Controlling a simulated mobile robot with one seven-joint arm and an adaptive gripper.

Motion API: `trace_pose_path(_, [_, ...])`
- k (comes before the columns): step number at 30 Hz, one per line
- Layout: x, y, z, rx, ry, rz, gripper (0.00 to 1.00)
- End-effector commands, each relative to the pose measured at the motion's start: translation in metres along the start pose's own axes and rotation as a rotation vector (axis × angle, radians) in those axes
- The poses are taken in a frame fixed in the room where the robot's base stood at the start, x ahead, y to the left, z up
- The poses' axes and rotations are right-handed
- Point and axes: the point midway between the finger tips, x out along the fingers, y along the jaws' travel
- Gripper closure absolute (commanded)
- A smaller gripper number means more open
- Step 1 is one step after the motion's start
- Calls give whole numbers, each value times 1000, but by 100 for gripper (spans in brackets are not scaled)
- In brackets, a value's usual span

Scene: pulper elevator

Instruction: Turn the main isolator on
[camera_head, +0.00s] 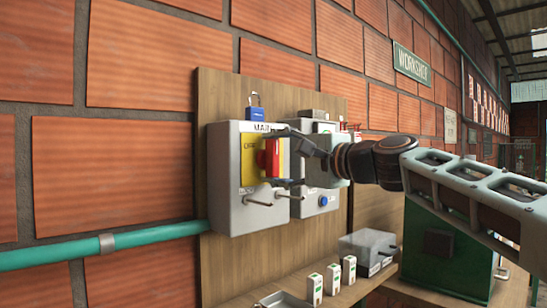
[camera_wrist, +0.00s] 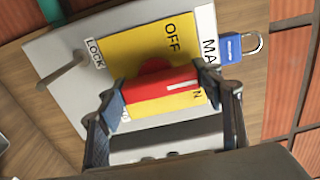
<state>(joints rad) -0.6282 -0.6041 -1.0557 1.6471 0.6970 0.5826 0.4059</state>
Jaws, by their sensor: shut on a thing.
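The main isolator is a grey box (camera_head: 227,180) on a wooden backboard, with a yellow plate (camera_head: 250,163) marked OFF and a MAIN label above. Its red handle (camera_head: 270,157) stands roughly upright in the head view. In the wrist view the handle (camera_wrist: 160,88) lies across the picture between my fingertips. Its white line is at the end towards the MAIN label, beside a letter N. My gripper (camera_wrist: 172,98) is shut on the handle, one finger at each end; it also shows in the head view (camera_head: 285,158). The handle's base is partly hidden.
A blue padlock (camera_head: 256,112) sits on top of the box. Below are a shelf with small white boxes (camera_head: 332,279) and a green cabinet (camera_head: 440,245).

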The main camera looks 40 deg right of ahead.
Motion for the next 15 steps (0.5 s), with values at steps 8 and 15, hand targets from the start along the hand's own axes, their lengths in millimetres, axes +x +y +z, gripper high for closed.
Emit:
trace_pose_path(8, [0,0,0,17,0,0,64])
trace_pose_path(15, [0,0,0,17,0,0,38])
